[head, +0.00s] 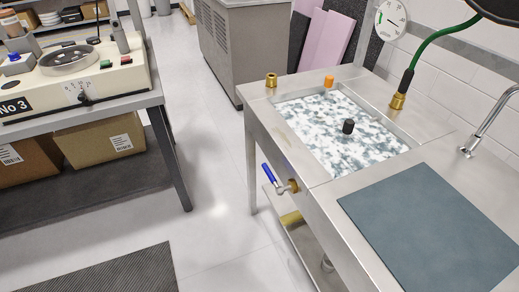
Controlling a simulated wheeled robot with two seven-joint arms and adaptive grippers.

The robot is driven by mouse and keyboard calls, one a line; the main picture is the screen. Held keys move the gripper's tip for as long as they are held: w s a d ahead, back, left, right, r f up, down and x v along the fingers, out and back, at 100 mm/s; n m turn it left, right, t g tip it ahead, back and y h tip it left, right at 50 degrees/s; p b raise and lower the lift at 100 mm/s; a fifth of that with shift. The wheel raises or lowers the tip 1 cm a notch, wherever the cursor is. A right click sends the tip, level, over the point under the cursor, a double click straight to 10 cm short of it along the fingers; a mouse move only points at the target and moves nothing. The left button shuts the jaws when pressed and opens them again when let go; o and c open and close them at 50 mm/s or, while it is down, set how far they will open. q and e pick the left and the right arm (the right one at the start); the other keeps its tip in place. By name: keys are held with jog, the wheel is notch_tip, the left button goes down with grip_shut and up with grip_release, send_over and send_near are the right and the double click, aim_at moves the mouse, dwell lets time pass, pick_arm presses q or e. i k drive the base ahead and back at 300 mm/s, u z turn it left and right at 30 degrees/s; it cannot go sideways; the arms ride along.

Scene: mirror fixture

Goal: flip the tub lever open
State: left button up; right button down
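The tub (292,95) is set into a steel bench on the right and holds a mottled white and blue-grey surface. A lever with a blue handle (269,174) sticks out from a brass valve (293,186) on the bench's left side face. The handle slants up and to the left from the valve. Neither of my grippers is in the head view.
A blue-grey mat (430,225) lies on the bench in front of the tub. A black knob (348,127) stands in the tub. A machine (90,75) sits on a table at left, with cardboard boxes (98,138) below. The floor (218,190) between table and bench is clear.

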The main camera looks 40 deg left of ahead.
aim_at(271, 177)
jog(key=u, duration=0.35)
jog(key=i, duration=0.6)
jog(key=u, duration=0.4)
